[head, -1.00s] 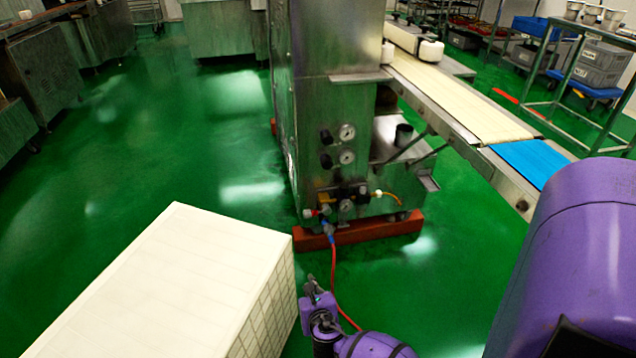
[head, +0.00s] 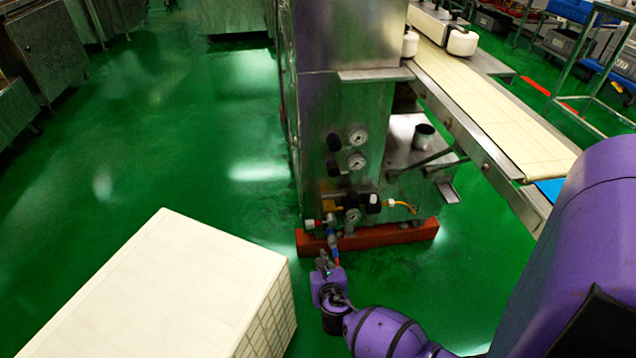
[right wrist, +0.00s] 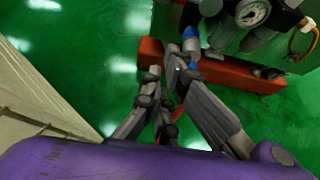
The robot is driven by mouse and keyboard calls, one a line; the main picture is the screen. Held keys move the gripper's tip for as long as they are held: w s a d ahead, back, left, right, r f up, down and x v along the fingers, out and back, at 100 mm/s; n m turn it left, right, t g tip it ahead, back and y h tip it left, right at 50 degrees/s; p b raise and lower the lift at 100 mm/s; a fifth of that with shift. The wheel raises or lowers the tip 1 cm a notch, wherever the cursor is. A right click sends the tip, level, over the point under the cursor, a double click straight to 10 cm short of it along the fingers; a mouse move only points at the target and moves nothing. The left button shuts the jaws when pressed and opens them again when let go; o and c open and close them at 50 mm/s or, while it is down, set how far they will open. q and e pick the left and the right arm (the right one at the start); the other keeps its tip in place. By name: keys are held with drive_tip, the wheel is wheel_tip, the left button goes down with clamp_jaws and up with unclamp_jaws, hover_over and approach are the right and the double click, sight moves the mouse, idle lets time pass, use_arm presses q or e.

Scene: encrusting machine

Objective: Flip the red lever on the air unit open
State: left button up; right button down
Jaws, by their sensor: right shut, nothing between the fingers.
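The air unit (head: 352,215) sits low on the front of the steel machine, with a small gauge, dark parts and a blue fitting (right wrist: 190,38) below. I cannot make out the lever in the right wrist view. My right gripper (head: 325,262) is just below and in front of the air unit, apart from the red part. In the right wrist view its fingers (right wrist: 163,75) are shut and empty, close to the blue fitting. My left gripper is not in view.
A large white box (head: 170,290) stands at the left of my right gripper. A red-orange foot beam (head: 385,236) runs under the machine. A conveyor (head: 490,115) extends to the right. Green floor (head: 170,130) is open at the left.

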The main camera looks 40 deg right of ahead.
sight(321, 221)
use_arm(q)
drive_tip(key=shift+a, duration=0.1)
use_arm(e)
drive_tip(key=b+x, duration=0.5)
drive_tip(key=x, duration=0.5)
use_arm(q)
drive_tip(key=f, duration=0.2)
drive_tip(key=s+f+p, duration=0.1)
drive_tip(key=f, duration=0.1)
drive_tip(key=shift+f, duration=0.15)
use_arm(e)
drive_tip(key=r, duration=0.4)
drive_tip(key=shift+w+d, duration=0.2)
drive_tip(key=shift+w, duration=0.15)
